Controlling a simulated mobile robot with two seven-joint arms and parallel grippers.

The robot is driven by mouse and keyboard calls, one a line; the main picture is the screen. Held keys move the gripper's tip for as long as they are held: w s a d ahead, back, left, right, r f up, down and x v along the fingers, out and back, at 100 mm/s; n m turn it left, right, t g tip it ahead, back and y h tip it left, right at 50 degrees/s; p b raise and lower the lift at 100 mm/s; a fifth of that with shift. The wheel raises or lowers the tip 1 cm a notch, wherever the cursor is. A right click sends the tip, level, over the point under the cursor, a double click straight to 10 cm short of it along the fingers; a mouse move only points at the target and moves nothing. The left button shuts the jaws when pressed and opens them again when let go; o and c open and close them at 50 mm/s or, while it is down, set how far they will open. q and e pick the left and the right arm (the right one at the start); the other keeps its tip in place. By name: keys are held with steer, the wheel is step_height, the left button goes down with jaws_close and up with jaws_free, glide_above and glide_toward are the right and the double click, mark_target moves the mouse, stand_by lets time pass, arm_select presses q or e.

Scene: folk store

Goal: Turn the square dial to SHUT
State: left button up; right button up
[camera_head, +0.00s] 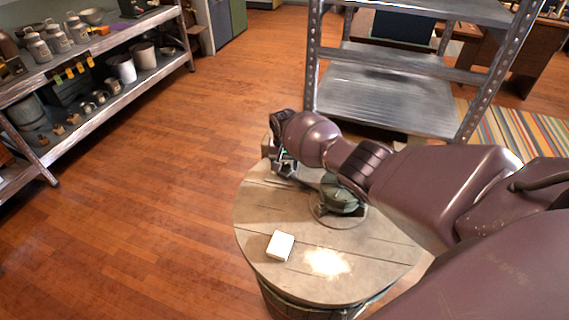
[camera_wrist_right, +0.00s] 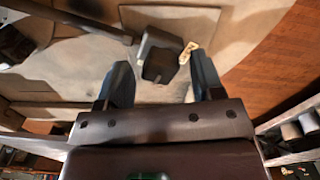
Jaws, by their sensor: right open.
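My right gripper (camera_head: 285,165) is over the far edge of a round wooden barrel top (camera_head: 262,215). In the right wrist view, its two dark fingers (camera_wrist_right: 162,82) are spread apart. A dark, blocky knob (camera_wrist_right: 160,62), which looks like the square dial, shows between and just beyond the fingertips, with a gap on each side. A small cream piece (camera_wrist_right: 188,52) sticks out at its right; I cannot read any marking on it. In the head view the knob is hidden by my gripper and wrist. My left gripper is not in view.
A greenish round metal device (camera_head: 340,198) stands on the barrel top under my right forearm. A small white block (camera_head: 280,245) lies near the front left. A metal shelf rack (camera_head: 390,95) stands behind the barrel. Open wooden floor (camera_head: 150,200) lies to the left.

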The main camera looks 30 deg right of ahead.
mark_target(284, 165)
step_height(284, 165, up, 11)
steer(key=p, duration=0.3)
steer(key=shift+p, duration=0.4)
steer(key=shift+f, duration=0.1)
